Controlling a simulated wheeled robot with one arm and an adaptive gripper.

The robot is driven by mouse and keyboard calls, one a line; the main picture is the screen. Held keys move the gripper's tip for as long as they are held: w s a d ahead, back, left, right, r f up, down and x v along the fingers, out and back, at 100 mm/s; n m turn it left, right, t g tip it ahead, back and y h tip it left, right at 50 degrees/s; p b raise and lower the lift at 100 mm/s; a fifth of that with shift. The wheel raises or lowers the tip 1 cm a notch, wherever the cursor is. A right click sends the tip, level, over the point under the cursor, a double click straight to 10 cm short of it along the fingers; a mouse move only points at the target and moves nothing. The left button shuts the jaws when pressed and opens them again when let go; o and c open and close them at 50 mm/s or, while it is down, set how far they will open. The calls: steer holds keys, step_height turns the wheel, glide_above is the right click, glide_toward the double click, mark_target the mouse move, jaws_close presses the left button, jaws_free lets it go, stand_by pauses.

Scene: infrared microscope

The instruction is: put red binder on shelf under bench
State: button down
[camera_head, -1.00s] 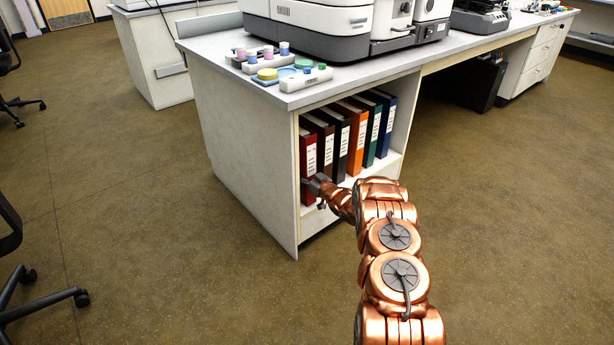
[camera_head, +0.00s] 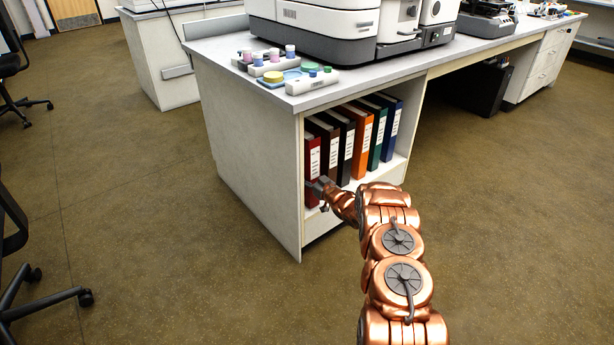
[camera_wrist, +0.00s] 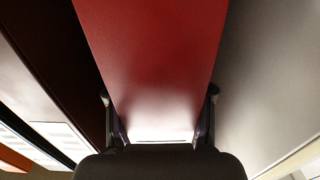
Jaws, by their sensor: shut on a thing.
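The red binder (camera_head: 312,160) stands upright at the left end of the shelf (camera_head: 385,175) under the bench, beside the left side panel. Its spine with a white label faces out. My gripper (camera_head: 318,188) is at the lower part of the spine and shut on the binder. In the wrist view, the red binder (camera_wrist: 155,60) fills the middle, with one finger of my gripper (camera_wrist: 160,115) on each side of it.
Dark binders (camera_head: 335,150) stand right of the red one, then orange (camera_head: 362,143), green (camera_head: 378,135) and blue (camera_head: 393,128) binders. The side panel (camera_head: 250,160) is close on the left. The right end of the shelf has some free room.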

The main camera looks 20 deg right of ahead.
steer(key=shift+c, duration=1.8)
jaws_free()
steer(key=shift+o, duration=0.3)
steer(key=o, duration=0.3)
steer(key=shift+p+v, duration=0.4)
steer(key=shift+v, duration=0.55)
steer(key=p+v, duration=0.2)
steer(key=v, duration=0.6)
